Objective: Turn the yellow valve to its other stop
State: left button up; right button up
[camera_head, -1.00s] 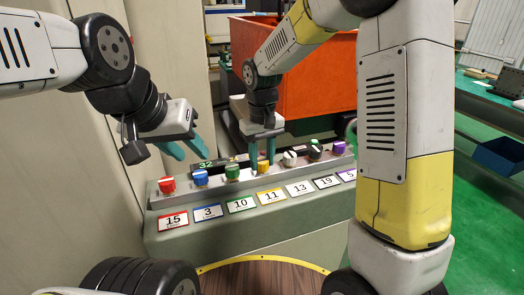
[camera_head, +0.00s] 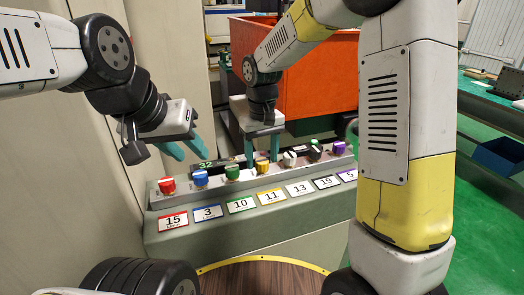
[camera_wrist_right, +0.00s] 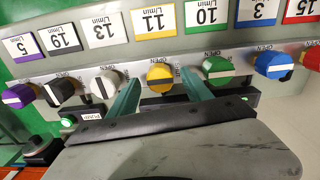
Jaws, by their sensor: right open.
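The yellow valve (camera_head: 263,167) is a round knob in a row of coloured knobs on the sloped panel, above the card reading 11. It also shows in the right wrist view (camera_wrist_right: 160,76), with a pale bar running across the picture on its face. My right gripper (camera_head: 262,156) is open, its two teal fingers standing apart on either side of the yellow valve. The right wrist view shows a gap between the knob and each finger (camera_wrist_right: 160,88). My left gripper (camera_head: 184,149) is open and empty, above the panel's left end.
A green knob (camera_head: 232,173) and a white knob (camera_head: 290,158) flank the yellow valve closely. Blue, red, black and purple knobs fill the rest of the row. An orange bin (camera_head: 320,85) stands behind the panel. A round wooden tabletop (camera_head: 262,278) is in front.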

aim_at(262, 160)
notch_tip(262, 160, up, 7)
jog(key=shift+f, duration=0.1)
dwell(0.4)
jog(key=s+d+r+m+t+y, duration=0.1)
jog(key=s+d+r+m+t, duration=0.1)
jog(key=s+d, duration=0.5)
jog(key=s+d+r+m+t+y, duration=0.1)
jog(key=s+d+r+m+t, duration=0.1)
jog(key=s+d+r+t, duration=0.2)
jog(key=s+d+r, duration=0.1)
jog(key=s+d, duration=0.2)
jog(key=s, duration=0.4)
jog(key=shift+w+d, duration=0.1)
dwell(1.2)
